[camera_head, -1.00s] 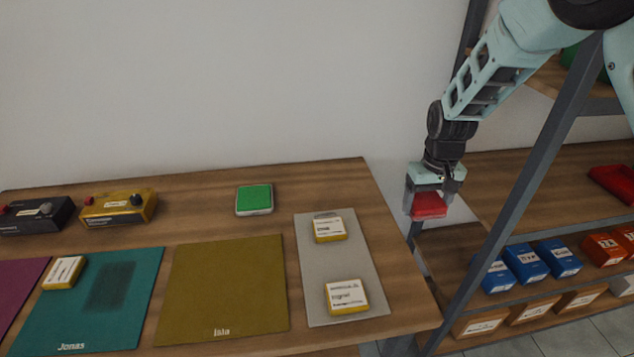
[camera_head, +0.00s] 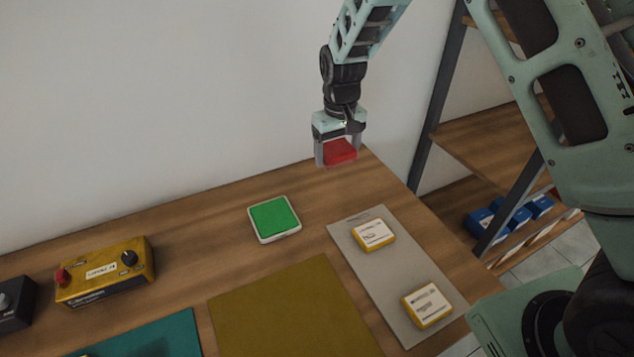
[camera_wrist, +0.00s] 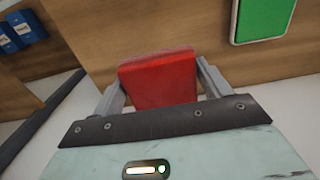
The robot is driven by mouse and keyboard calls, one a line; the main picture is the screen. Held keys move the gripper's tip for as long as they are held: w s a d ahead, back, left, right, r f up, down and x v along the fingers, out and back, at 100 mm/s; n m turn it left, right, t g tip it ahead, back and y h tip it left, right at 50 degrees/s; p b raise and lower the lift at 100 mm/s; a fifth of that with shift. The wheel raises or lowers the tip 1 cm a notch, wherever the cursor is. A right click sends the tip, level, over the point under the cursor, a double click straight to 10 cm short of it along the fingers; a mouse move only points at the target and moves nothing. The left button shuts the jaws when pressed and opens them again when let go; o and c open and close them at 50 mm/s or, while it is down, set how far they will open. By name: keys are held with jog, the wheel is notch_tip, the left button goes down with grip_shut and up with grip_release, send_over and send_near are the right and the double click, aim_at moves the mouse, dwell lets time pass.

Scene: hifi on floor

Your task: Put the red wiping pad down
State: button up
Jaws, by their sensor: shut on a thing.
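The red wiping pad (camera_head: 341,151) is held between the fingers of my gripper (camera_head: 337,156), above the back right part of the wooden table. In the wrist view the red pad (camera_wrist: 159,78) sits between the two grey fingers of my gripper (camera_wrist: 160,85), with wood behind it. A green pad in a white tray or frame (camera_head: 274,218) lies on the table, to the left of and below my gripper in the head view. It also shows at the upper right of the wrist view (camera_wrist: 264,18).
A grey mat (camera_head: 385,277) bears two yellow-and-white labelled blocks (camera_head: 374,235). An olive mat (camera_head: 290,310), a teal mat (camera_head: 180,338) and a yellow control box (camera_head: 105,272) are to the left. A shelf (camera_head: 480,150) with blue boxes stands right. Bare wood surrounds the green pad.

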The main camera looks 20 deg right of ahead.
aim_at(335, 189)
notch_tip(335, 189, down, 9)
jog(key=p, duration=0.3)
jog(key=shift+f, duration=0.3)
jog(key=shift+f, duration=0.15)
jog(key=o, duration=1)
jog(key=shift+c, duration=0.2)
